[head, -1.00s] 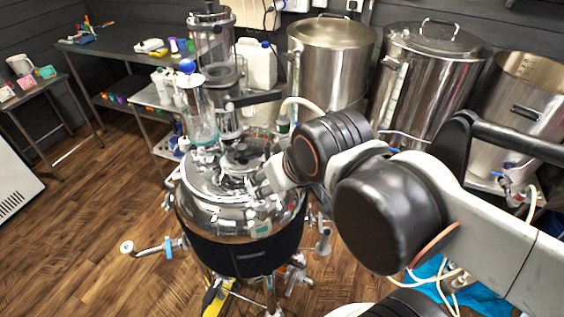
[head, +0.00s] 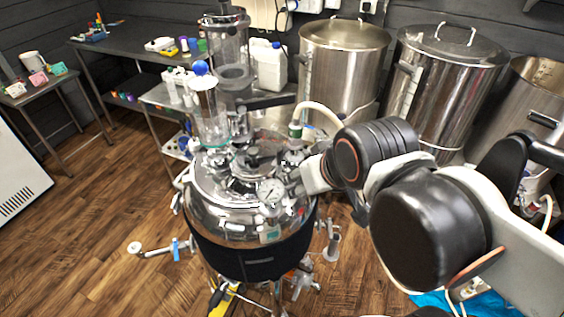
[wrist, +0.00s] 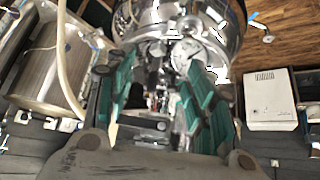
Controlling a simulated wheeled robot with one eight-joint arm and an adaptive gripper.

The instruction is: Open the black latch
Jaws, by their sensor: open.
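A polished steel vessel (head: 203,207) with a black band stands in the middle of the head view, its lid crowded with fittings. Dark fittings (head: 262,153) show on the lid, but I cannot tell for certain which part is the black latch. My gripper (wrist: 155,88) shows in the wrist view with two green-padded fingers spread apart, nothing clearly held between them. It points at the metal fittings by the vessel's rim; contact cannot be told. In the head view my arm reaches the lid's right side and hides part of it.
A round gauge (head: 270,191) sits at the lid's front edge; it also shows in the wrist view (wrist: 186,52). A glass column (head: 210,120) with a blue ball rises behind. Large steel pots (head: 343,70) stand at the back. Open wooden floor (head: 95,225) lies at left.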

